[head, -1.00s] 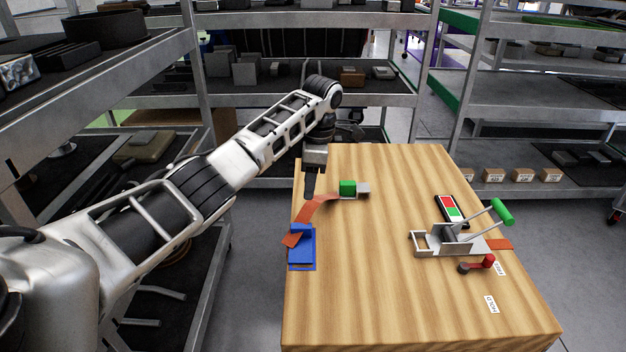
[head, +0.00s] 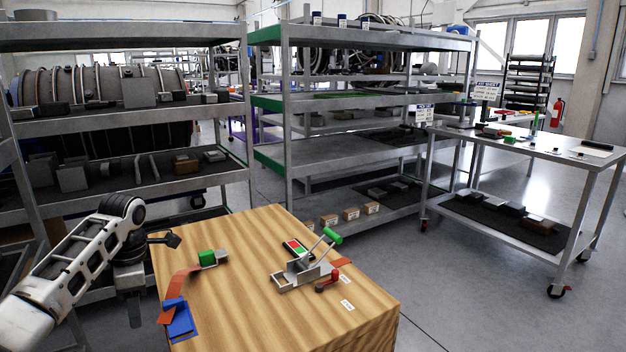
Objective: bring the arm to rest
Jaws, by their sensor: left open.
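My left arm comes in from the left. Its gripper (head: 134,308) points down just beyond the left edge of the wooden table (head: 235,310), with nothing visible in it. The gap between its fingers is hard to make out from this angle. My right gripper is not in view. On the table, a green block (head: 206,257) sits at the far left with an orange strap near it. A blue block (head: 179,318) lies at the left edge, close to the right of my left gripper.
A metal toggle clamp (head: 300,278) with a green handle, a red-and-green panel (head: 297,248) and a red-knobbed lever (head: 328,281) are on the table. Metal shelving (head: 345,155) stands behind. A wheeled steel table (head: 560,148) stands right. Floor between is clear.

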